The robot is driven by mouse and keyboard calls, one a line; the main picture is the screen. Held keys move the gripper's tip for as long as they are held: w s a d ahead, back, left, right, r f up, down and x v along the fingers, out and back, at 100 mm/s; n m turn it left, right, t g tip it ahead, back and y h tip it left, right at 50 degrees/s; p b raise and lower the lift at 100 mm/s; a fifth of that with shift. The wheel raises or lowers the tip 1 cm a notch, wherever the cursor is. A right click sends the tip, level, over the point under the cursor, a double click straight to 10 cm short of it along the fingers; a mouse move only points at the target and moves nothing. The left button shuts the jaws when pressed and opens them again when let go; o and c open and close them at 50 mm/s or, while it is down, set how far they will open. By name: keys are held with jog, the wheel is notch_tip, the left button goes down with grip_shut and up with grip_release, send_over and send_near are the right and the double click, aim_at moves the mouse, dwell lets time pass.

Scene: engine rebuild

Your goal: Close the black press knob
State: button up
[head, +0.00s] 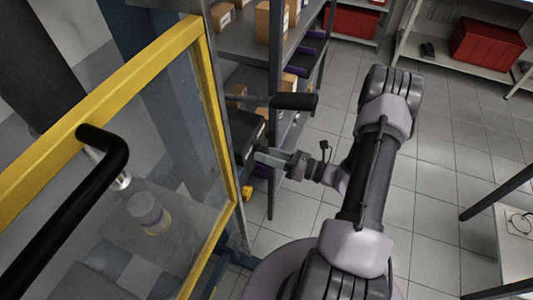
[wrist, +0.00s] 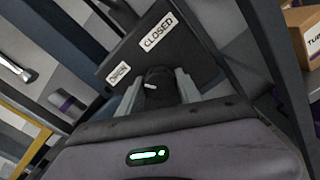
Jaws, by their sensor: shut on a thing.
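The black press knob (wrist: 159,78) sits on a dark panel (wrist: 185,48) in the wrist view, with a small white mark on its face. An OPEN label (wrist: 119,73) is to the left of the knob and a CLOSED label (wrist: 158,32) is above it. My gripper (wrist: 158,90) is shut on the knob, one finger on each side. In the head view my gripper (head: 262,156) reaches left to the dark control box (head: 246,132); the knob is hidden there.
A yellow-framed clear door (head: 110,98) with a black handle (head: 75,205) stands at the left. A black-gripped lever (head: 295,101) juts out above my gripper. Shelves with cardboard boxes (head: 270,20) stand behind. Tiled floor (head: 440,160) is open at the right.

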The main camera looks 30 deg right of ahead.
jog(key=m+p, duration=0.1)
jog(key=m, duration=0.2)
jog(key=shift+r+p, duration=0.1)
jog(key=shift+p, duration=0.2)
jog(key=m+p, duration=0.1)
jog(key=m, duration=0.3)
jog(key=m+p, duration=0.2)
jog(key=m, duration=0.4)
jog(key=shift+f+m, duration=0.2)
jog(key=shift+m, duration=0.2)
jog(key=o, duration=1.4)
jog(key=shift+c, duration=0.2)
jog(key=shift+d, duration=0.1)
